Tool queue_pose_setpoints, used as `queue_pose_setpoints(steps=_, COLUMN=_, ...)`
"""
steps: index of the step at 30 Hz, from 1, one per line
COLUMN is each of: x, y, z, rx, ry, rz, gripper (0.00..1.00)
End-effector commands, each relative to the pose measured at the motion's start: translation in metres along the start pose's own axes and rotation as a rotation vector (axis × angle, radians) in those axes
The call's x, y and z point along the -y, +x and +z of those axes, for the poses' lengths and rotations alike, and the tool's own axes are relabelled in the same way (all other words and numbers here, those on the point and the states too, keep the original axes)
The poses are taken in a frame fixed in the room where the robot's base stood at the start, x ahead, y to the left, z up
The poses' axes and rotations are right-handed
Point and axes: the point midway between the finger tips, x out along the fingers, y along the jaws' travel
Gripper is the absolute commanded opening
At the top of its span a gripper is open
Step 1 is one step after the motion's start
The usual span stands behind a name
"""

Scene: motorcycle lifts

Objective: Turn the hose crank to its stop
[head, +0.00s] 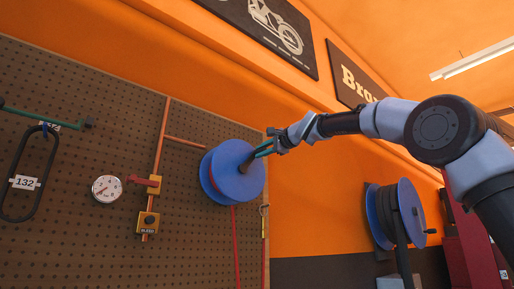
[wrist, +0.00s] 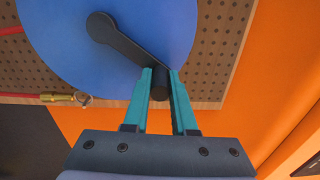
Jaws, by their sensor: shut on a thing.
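The hose reel is a blue disc (head: 238,172) mounted on the pegboard in the head view. It also fills the upper part of the wrist view (wrist: 65,50). Its dark crank arm (wrist: 128,43) runs from the hub at upper left down to the right, ending in a dark handle (wrist: 160,84). My gripper (head: 262,151) reaches the reel from the right. In the wrist view its two teal fingers (wrist: 160,88) are shut on the crank handle, one on each side. In the head view the handle is largely hidden by the fingers.
A red hose (head: 235,240) hangs below the reel. The pegboard (head: 70,110) carries a gauge (head: 106,189), yellow valve blocks (head: 148,222) and a black loop tagged 132 (head: 26,182). A second blue reel (head: 383,215) stands at right. Orange wall lies between.

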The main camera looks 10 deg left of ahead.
Motion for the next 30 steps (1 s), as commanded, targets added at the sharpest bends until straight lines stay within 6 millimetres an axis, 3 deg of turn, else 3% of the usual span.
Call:
queue_pose_setpoints(steps=15, x=-0.028, y=0.0, z=-0.028, rx=-0.003, ry=0.421, rz=0.001, gripper=0.0)
queue_pose_setpoints(steps=30, x=-0.038, y=0.0, z=-0.032, rx=-0.001, ry=0.567, rz=0.001, gripper=0.0)
